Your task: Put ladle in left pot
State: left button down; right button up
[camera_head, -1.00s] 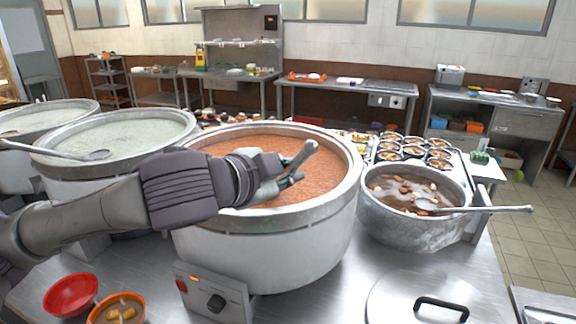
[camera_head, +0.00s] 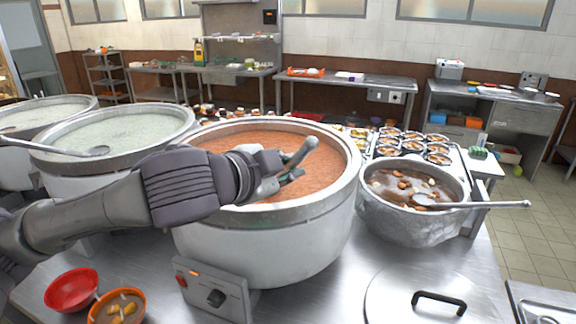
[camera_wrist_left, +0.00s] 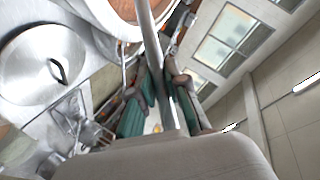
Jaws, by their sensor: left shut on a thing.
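My left gripper (camera_head: 290,172) reaches in from the left over the wide middle pot (camera_head: 265,245) of orange-red congee. In the left wrist view its fingers (camera_wrist_left: 157,100) are shut on a metal ladle handle (camera_wrist_left: 149,38). The held ladle's bowl cannot be made out. The left pots of pale congee (camera_head: 110,135) and (camera_head: 45,112) stand beyond my arm. Another ladle (camera_head: 95,151) rests across the nearer pale pot. A smaller pot (camera_head: 410,225) of brown soup at the right holds a ladle with its handle (camera_head: 490,205) pointing right. My right gripper is not in view.
A pot lid (camera_head: 400,295) lies on the steel counter at the front right. A red bowl (camera_head: 70,290) and an orange bowl (camera_head: 117,308) stand at the front left, below my arm. Several small filled bowls (camera_head: 412,146) sit behind the soup pot.

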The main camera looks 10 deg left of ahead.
pick_arm(q)
jog(key=shift+f, duration=0.1)
jog(key=c, duration=1.1)
grip_release()
jog(key=shift+s, duration=0.1)
jog(key=v, duration=0.7)
jog(key=shift+s+a, duration=0.1)
